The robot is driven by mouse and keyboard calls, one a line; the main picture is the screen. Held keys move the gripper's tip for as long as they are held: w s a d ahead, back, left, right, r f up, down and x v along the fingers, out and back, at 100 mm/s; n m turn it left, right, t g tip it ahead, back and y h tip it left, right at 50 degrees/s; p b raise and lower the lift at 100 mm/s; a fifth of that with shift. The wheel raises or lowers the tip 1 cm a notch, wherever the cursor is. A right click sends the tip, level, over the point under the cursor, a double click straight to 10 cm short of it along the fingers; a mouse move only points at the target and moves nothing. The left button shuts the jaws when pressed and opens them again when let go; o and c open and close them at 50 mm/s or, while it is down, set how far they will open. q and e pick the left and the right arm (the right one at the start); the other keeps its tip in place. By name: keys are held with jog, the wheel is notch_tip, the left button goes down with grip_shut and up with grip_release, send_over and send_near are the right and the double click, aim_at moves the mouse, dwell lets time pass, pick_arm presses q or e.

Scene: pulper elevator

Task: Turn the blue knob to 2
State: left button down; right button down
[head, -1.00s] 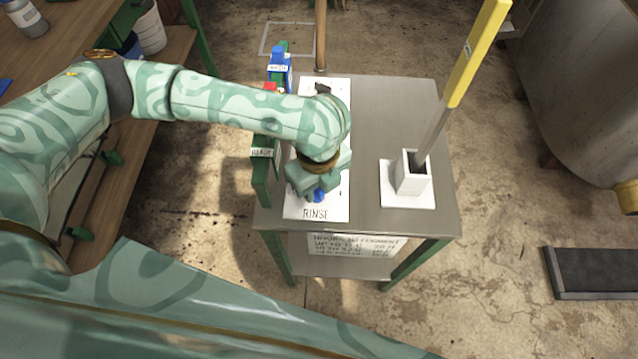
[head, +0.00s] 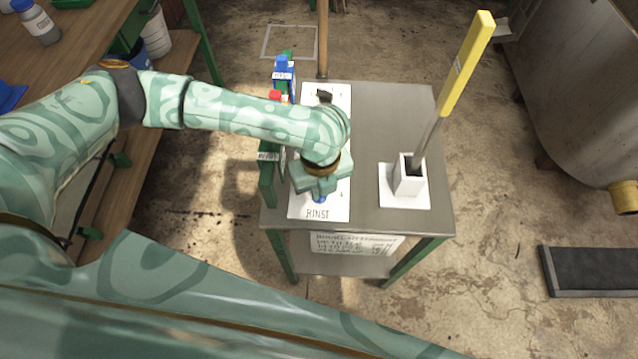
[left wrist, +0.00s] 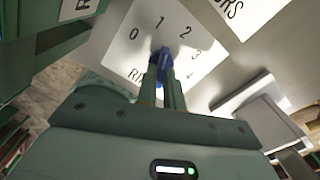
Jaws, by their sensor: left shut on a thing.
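The blue knob (head: 319,199) is on the white plate marked RINSE (head: 340,206), near the front of the metal table; most of it is hidden under my left gripper (head: 319,190). In the left wrist view the knob (left wrist: 161,58) sits between the fingertips of my left gripper (left wrist: 166,72), which is shut on it. My right gripper is not in view.
A white square holder (head: 407,178) with a yellow-handled tool (head: 465,65) stands to the right on the table (head: 390,110). Green, blue and red parts (head: 268,165) line the table's left edge. A black knob (head: 324,96) is farther back on the plate.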

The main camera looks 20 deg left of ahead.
pick_arm(q)
jog(key=shift+r+m+p, duration=0.2)
jog(key=shift+m+p, duration=0.7)
jog(key=shift+m, duration=0.3)
jog(key=shift+f+m+p, duration=0.15)
jog(key=shift+m+p, duration=0.55)
jog(key=shift+m, duration=0.4)
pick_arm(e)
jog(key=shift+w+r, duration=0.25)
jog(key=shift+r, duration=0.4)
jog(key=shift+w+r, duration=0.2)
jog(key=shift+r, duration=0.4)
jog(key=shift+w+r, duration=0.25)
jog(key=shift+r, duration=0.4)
pick_arm(q)
jog(key=c, duration=1.5)
grip_release()
jog(key=shift+a, duration=0.1)
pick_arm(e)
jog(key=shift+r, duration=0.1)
